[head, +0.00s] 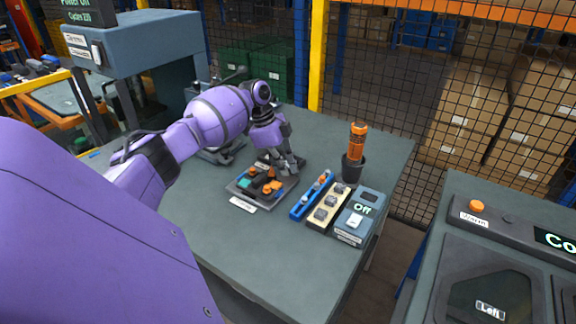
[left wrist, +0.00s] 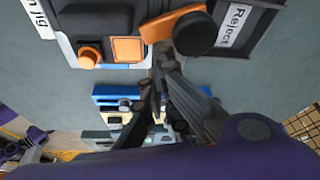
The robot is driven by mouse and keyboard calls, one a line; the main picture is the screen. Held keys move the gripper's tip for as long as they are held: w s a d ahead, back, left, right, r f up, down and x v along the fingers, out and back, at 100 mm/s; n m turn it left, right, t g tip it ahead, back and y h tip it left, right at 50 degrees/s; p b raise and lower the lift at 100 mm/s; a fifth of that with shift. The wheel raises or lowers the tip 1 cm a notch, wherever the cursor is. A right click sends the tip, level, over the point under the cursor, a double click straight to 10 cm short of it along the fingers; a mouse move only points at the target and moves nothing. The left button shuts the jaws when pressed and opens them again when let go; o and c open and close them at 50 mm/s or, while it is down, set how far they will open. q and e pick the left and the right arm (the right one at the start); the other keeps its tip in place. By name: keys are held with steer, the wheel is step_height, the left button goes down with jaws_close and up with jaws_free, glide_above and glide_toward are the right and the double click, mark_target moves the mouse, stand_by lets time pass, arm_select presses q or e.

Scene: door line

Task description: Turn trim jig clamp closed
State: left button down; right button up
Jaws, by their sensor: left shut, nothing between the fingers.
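The trim jig is a dark plate (head: 240,192) with a white label, teal and orange blocks and dark knobs, on the grey-green table. In the left wrist view the jig (left wrist: 100,15) is at the top, with an orange block (left wrist: 128,49) and an orange knob (left wrist: 88,56). An orange clamp handle (left wrist: 158,27) with a dark round end lies beside that block. My left gripper (head: 290,170) is shut and empty at the jig's far right side. In the left wrist view its fingertips (left wrist: 162,62) are close to the handle; contact cannot be told. My right gripper is out of view.
A dark tray labelled Reject (left wrist: 270,18) lies beside the jig. A blue rail (head: 312,196), a cream switch strip (head: 328,207) and a box reading Off (head: 360,217) stand right of it. An orange tool stands in a dark cup (head: 353,168). The table's front is clear.

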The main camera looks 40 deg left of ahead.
arm_select(q)
steer(key=shift+s+m, duration=0.2)
steer(key=shift+m, duration=0.2)
steer(key=shift+s+a+r+p, duration=0.1)
steer(key=shift+s+a+p, duration=0.2)
steer(key=shift+s, duration=0.4)
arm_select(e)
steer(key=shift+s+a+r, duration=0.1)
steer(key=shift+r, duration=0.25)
arm_select(q)
steer(key=d, duration=0.1)
steer(key=d+p, duration=0.1)
steer(key=d, duration=0.1)
steer(key=w+d+p, duration=0.1)
steer(key=shift+d+r, duration=0.2)
steer(key=shift+r, duration=0.2)
steer(key=a+r, duration=0.2)
steer(key=shift+s+a+r, duration=0.1)
steer(key=shift+s+r, duration=0.05)
steer(key=shift+r, duration=0.25)
steer(key=shift+b+v, duration=0.4)
steer(key=shift+v, duration=2.5)
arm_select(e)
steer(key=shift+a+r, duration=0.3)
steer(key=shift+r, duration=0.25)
